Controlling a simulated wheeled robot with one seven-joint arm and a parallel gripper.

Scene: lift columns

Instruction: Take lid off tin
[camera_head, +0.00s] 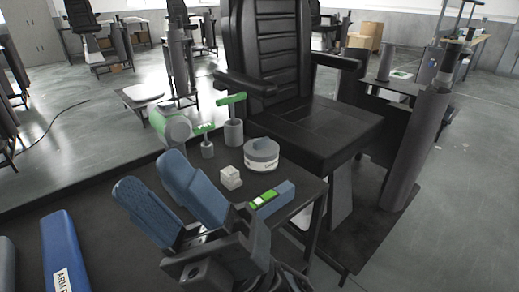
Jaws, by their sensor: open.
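The tin (262,164) is a low round white container with dark lettering on its side. It stands on a small dark table in front of the chair. Its grey-blue lid (262,148) sits on top, with a raised part in the middle. My gripper (148,172) has two blue fingers, spread apart with nothing visible between them. It is to the left of the tin and closer to the camera, apart from it, with the fingertips pointing up and left in the picture.
Beside the tin are a small white block (230,178), a blue box with a green top piece (272,199), and green-handled tools in grey cups (234,132). A black chair (330,125) stands behind. A blue armrest pad (66,255) lies at lower left.

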